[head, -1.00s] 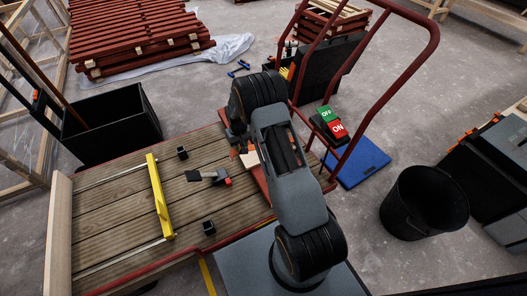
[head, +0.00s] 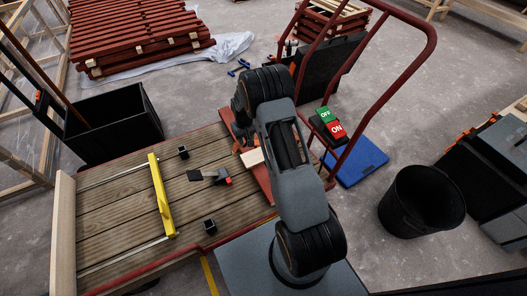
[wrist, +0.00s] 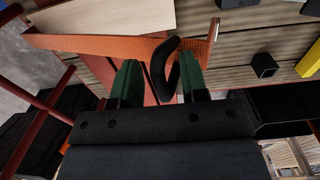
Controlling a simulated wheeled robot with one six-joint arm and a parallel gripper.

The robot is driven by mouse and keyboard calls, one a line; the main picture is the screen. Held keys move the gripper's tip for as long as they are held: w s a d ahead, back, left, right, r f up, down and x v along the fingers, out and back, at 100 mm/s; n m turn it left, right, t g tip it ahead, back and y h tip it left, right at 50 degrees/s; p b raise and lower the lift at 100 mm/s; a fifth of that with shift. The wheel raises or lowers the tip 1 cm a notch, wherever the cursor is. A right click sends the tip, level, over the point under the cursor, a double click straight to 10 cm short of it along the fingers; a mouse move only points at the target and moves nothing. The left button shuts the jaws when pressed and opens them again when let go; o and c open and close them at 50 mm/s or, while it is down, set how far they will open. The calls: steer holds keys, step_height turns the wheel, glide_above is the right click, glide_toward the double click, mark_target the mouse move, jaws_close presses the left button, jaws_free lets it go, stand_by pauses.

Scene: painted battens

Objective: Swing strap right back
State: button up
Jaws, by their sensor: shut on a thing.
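In the wrist view an orange strap (wrist: 100,45) runs across the top of the picture, over red battens (wrist: 134,80) and a pale board (wrist: 115,15). A metal end (wrist: 214,29) shows at its right. A black curved loop (wrist: 158,72) stands at the strap between the two green fingertips. My gripper (wrist: 162,80) is shut on this loop. In the head view my arm hides most of the gripper and strap; a little orange (head: 237,143) shows beside the arm, near the pale board (head: 252,158) on the red battens (head: 262,178).
The cart's plank deck (head: 110,195) bears a yellow bar (head: 160,196), a dark tool (head: 210,176) and small black sockets. A red cart handle (head: 385,95) rises right of my arm. An ON/OFF switch (head: 328,125), blue pad (head: 360,162) and black bucket (head: 422,200) stand beyond.

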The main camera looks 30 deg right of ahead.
steer(key=shift+o, duration=0.6)
steer(key=shift+s+d+r+p, duration=0.1)
steer(key=shift+d+r+p, duration=0.3)
steer(key=shift+d+r, duration=0.3)
steer(key=shift+s+d+r+p, duration=0.1)
steer(key=shift+d+r+p, duration=0.3)
steer(key=shift+d, duration=0.35)
steer(key=shift+d+r, duration=0.1)
steer(key=shift+d, duration=0.05)
steer(key=shift+o, duration=0.2)
